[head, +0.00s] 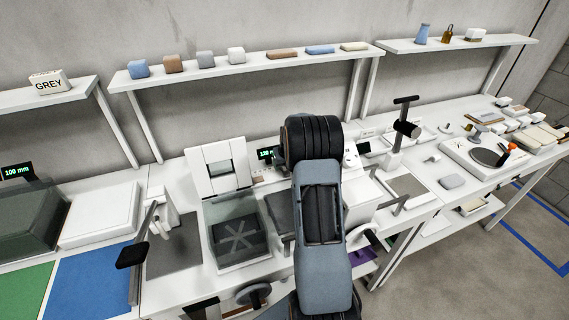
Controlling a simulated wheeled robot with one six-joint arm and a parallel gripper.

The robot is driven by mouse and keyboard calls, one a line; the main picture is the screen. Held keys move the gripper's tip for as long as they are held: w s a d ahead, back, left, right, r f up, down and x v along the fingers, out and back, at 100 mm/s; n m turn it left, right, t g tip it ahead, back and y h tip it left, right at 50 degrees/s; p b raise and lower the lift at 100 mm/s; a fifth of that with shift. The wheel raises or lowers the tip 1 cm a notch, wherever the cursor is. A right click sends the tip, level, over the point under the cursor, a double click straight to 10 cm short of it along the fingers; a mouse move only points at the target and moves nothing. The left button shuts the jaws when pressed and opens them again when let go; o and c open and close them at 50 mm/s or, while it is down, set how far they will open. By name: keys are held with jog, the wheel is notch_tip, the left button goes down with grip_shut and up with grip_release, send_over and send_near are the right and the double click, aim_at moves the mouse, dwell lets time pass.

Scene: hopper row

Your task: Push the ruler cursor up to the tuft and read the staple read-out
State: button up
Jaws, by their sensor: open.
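My arm rises through the middle of the head view and hides part of the bench; my gripper is not visible. A small dark read-out (265,154) with green digits shows left of my arm, partly covered by it; its figure seems to start with 12, but I cannot read it surely. Another read-out (18,172) at the far left shows "100 mm". I cannot pick out the ruler, its cursor or the tuft; they may be behind my arm or too small to tell.
A clear-walled box (238,238) stands left of my arm, before a white panel with a window (218,167). A black-ended lever (132,255) juts out at the left. A black T-handled post (404,120) stands right. A wall shelf (240,66) holds several blocks.

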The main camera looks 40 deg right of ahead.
jog(key=c, duration=0.9)
jog(key=shift+c, duration=0.2)
